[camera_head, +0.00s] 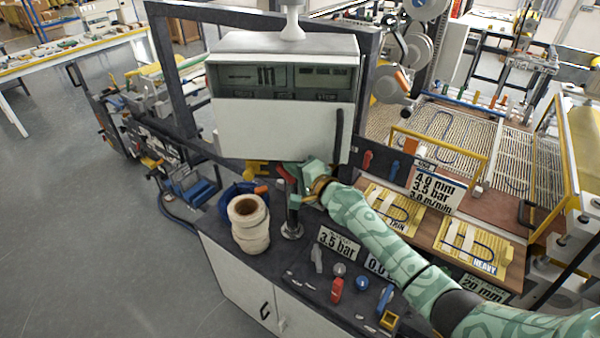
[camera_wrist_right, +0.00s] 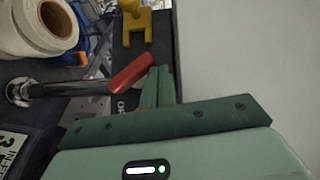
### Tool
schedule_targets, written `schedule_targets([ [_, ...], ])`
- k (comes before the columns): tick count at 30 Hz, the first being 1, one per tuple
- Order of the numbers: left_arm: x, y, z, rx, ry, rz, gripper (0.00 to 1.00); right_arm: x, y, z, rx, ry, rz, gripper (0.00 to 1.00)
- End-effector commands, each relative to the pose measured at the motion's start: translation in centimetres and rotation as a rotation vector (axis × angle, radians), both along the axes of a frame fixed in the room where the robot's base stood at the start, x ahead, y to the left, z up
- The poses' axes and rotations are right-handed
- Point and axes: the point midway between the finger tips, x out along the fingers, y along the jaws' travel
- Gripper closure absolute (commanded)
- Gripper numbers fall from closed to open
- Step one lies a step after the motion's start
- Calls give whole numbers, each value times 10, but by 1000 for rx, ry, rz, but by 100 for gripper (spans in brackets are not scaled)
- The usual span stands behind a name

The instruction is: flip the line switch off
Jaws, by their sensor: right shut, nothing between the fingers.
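A dark post with a chrome base (camera_head: 292,231) stands on the dark bench top, right of the tape rolls. A red handle (camera_wrist_right: 132,73) sits tilted at the post's end in the right wrist view. It looks like the line switch's lever, but I cannot read a label naming it. My right gripper (camera_head: 308,178) is at the top of the post, below the white cabinet. In the wrist view its green fingers (camera_wrist_right: 160,85) are closed together, empty, right beside the red handle. I cannot tell whether they touch it. My left gripper is out of view.
The white cabinet (camera_head: 280,130) hangs close above my right gripper. Cream tape rolls (camera_head: 249,222) stand left of the post. A yellow part (camera_wrist_right: 135,25) is near the handle. Small knobs and a red piece (camera_head: 337,289) lie along the bench front, under my right arm.

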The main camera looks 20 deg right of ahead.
Motion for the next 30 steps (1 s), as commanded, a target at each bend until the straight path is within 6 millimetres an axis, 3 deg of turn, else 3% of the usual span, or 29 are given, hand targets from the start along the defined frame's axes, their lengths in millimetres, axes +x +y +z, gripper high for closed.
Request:
schedule_targets([
  [19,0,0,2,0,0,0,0,-4,-1,1,0,1,1,100],
  [23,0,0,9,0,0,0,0,-20,-8,3,0,1,0,100],
  [30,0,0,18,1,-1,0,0,-73,-30,7,-2,2,0,100],
])
